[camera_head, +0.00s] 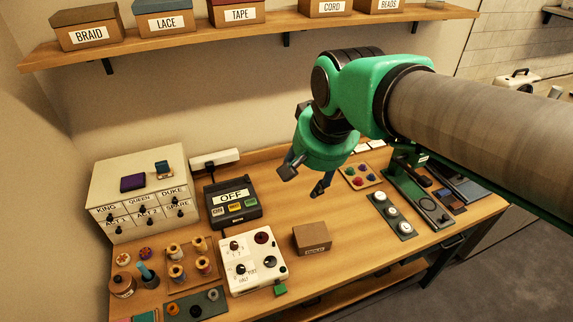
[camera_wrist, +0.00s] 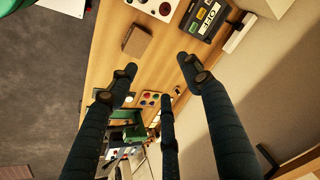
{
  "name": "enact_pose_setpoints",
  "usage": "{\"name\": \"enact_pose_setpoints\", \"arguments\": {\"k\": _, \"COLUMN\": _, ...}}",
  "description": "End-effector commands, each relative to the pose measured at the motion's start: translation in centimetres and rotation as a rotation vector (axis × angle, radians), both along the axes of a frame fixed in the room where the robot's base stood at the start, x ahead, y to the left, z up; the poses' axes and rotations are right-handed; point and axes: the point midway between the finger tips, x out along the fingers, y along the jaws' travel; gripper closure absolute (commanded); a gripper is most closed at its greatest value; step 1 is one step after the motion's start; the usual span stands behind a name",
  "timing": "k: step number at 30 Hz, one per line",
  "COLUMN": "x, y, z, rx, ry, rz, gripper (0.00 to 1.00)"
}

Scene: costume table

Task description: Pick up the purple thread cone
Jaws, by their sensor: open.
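I cannot single out a purple thread cone in either view. Several small thread spools (camera_head: 177,272) stand on a wooden board at the front left of the table in the head view, too small to tell a purple one. My gripper (camera_head: 303,180) is open and empty above the back middle of the table, right of the OFF box and well away from the spools. In the wrist view its dark fingers (camera_wrist: 160,75) are spread apart with nothing between them, and the spools are out of frame.
A drawer cabinet (camera_head: 140,202) with a purple item (camera_head: 132,183) on top stands back left. The OFF box (camera_head: 232,203), a white control panel (camera_head: 252,263) and a small brown box (camera_head: 312,238) fill the middle. A tray of coloured pieces (camera_head: 376,168) lies right. A shelf (camera_head: 230,28) runs above.

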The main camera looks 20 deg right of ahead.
Motion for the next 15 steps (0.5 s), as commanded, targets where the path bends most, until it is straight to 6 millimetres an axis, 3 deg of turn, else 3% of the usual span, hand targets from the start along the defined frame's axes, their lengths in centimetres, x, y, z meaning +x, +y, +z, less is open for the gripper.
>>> {"name": "enact_pose_setpoints", "arguments": {"k": 15, "x": 11.5, "y": -2.0, "z": 1.2, "rx": 0.134, "ry": 0.098, "rz": -0.395, "gripper": 0.51}}
